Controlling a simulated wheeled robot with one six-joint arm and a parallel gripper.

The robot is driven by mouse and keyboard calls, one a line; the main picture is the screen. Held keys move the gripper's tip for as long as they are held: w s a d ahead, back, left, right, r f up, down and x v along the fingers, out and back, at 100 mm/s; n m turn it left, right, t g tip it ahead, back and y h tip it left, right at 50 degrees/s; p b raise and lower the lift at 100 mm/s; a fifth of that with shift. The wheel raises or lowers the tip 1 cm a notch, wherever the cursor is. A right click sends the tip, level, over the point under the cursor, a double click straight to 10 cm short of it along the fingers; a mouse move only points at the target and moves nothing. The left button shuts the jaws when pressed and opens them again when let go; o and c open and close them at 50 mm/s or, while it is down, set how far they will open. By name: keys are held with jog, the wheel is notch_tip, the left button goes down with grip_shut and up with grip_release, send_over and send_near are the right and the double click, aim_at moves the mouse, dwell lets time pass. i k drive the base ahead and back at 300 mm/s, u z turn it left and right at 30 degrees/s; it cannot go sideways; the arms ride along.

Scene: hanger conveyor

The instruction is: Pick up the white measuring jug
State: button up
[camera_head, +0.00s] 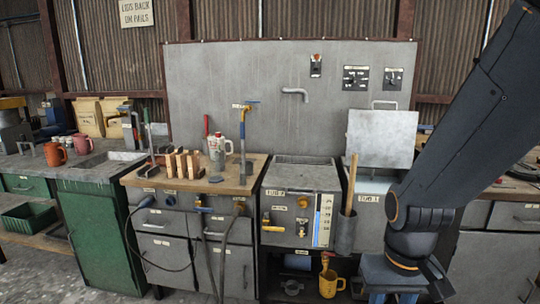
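The white measuring jug (218,153) appears to be the pale, handled vessel with dark and red marks standing upright on the wooden worktop, left of centre. Its lower part is close to a wooden rack, and I cannot tell whether they touch. My gripper (392,297) hangs at the bottom right, far from the jug, lower and to its right. Its fingertips are cut off by the frame's bottom edge, so its opening is unclear. I see nothing held in it.
A wooden rack (183,164) and a blue-and-yellow upright tool (243,140) flank the jug. A lidded tank (380,138) and a holder with a wooden stick (347,232) stand to the right. A yellow jug (328,283) is below. Orange mugs (54,154) stand far left.

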aim_at(223, 142)
jog(key=z, duration=0.35)
jog(key=k, duration=0.15)
jog(key=u, duration=1.45)
jog(key=i, duration=1.85)
jog(key=z, duration=0.85)
